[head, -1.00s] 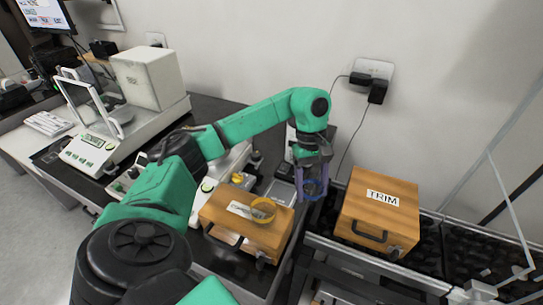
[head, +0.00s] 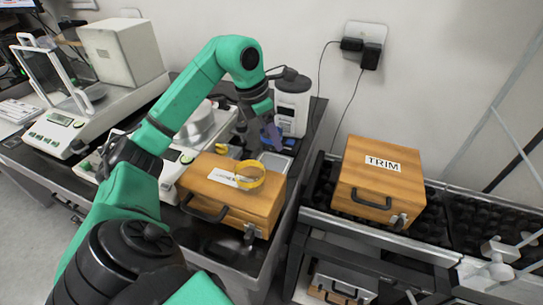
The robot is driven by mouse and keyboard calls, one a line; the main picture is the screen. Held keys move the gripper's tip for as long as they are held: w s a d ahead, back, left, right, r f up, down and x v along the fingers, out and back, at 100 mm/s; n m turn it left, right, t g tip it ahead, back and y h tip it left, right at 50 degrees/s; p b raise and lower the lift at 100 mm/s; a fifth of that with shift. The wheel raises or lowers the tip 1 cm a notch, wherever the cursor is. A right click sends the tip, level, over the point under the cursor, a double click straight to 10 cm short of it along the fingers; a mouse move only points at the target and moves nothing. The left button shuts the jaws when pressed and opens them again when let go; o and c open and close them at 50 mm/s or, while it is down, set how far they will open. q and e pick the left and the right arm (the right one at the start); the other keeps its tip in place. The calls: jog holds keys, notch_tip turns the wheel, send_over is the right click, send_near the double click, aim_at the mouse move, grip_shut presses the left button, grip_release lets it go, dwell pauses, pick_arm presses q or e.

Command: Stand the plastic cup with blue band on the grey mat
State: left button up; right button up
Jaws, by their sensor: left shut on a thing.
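My left gripper (head: 268,124) is shut on the plastic cup with blue band (head: 272,137). Only a bluish part of the cup shows between and below the fingers. It appears to be held above the back right part of the dark table, near a small grey square surface (head: 275,161). I cannot tell whether that square is the grey mat or the top of a small device. I cannot tell whether the cup touches anything. My right gripper is not in view.
A white device (head: 292,104) stands behind. A wooden TRIM box (head: 377,182) is to the right. Balances (head: 62,122) stand at left.

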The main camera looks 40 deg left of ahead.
aim_at(262, 133)
pick_arm(q)
notch_tip(262, 133, down, 7)
jog(key=shift+f+b, duration=0.1)
jog(key=shift+b, duration=0.25)
jog(key=shift+f, duration=0.15)
jog(key=o, duration=1.3)
jog(key=shift+r, duration=0.35)
jog(key=p+v, duration=0.1)
jog(key=v, duration=1)
jog(key=shift+s+r, duration=0.2)
jog(key=shift+r, duration=0.15)
